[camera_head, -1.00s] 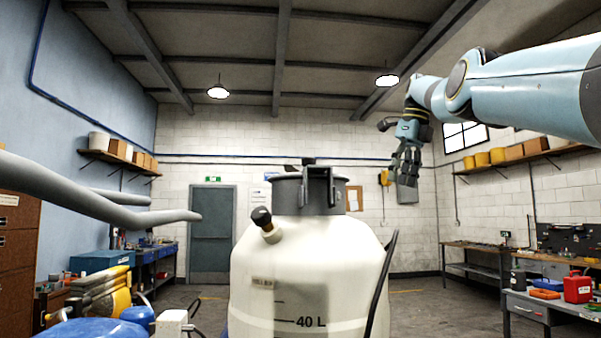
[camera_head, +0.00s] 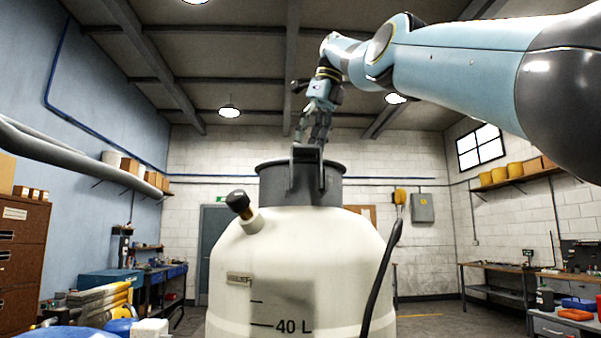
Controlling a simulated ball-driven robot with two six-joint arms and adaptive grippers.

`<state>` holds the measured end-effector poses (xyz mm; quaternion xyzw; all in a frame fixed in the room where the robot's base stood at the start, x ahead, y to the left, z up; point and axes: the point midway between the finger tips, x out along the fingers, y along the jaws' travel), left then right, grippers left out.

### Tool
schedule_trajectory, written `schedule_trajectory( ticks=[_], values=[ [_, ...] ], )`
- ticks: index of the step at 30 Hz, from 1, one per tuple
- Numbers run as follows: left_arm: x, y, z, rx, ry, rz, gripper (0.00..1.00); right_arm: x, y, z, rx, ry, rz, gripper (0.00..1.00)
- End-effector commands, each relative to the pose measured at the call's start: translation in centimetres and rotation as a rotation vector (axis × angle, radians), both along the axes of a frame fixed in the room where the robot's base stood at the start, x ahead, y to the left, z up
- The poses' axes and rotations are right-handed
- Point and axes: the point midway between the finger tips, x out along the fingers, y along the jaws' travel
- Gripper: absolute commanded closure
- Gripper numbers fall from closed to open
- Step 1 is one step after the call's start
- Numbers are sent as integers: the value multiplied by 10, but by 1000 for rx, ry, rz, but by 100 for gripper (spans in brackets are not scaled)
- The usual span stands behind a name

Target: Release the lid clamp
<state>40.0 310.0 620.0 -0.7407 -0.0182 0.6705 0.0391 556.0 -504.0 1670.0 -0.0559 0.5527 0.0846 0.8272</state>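A white tank (camera_head: 300,250) stands upright in the centre, marked 40 L. A dark grey collar-shaped lid (camera_head: 272,186) sits on its top. The lid clamp (camera_head: 306,153), a grey bracket with two upright sides and a crossbar, is on the front of the lid. My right gripper (camera_head: 312,138) hangs fingers-down just above and behind the clamp's crossbar. Its fingers look spread with a gap between them, and nothing is seen between them. The crossbar may hide the fingertips, so I cannot tell whether they touch the clamp. My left gripper is out of view.
A black-capped spout (camera_head: 240,204) sticks up from the tank's left shoulder. A black hose (camera_head: 382,275) runs down its right side. Workbenches line both walls, with open floor behind the tank.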

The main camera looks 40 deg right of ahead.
Motion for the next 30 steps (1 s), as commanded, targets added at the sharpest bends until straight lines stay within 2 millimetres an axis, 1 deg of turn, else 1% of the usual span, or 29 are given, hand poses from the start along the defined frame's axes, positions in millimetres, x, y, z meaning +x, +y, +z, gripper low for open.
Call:
schedule_trajectory(
  ticks=[1,3,6,9,13,21,30],
  values=[
    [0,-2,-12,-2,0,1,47,5,1,-17,-1,2,1,47],
    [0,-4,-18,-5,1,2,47,10,2,-29,-2,2,1,47],
    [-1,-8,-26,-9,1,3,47,16,4,-42,-1,1,2,47],
    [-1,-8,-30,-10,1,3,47,20,4,-52,-1,0,2,47],
    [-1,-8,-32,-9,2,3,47,23,5,-57,0,0,1,47],
    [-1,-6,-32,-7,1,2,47,23,5,-57,0,0,1,47],
    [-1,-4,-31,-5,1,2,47,23,5,-57,0,0,1,86]
  ],
)
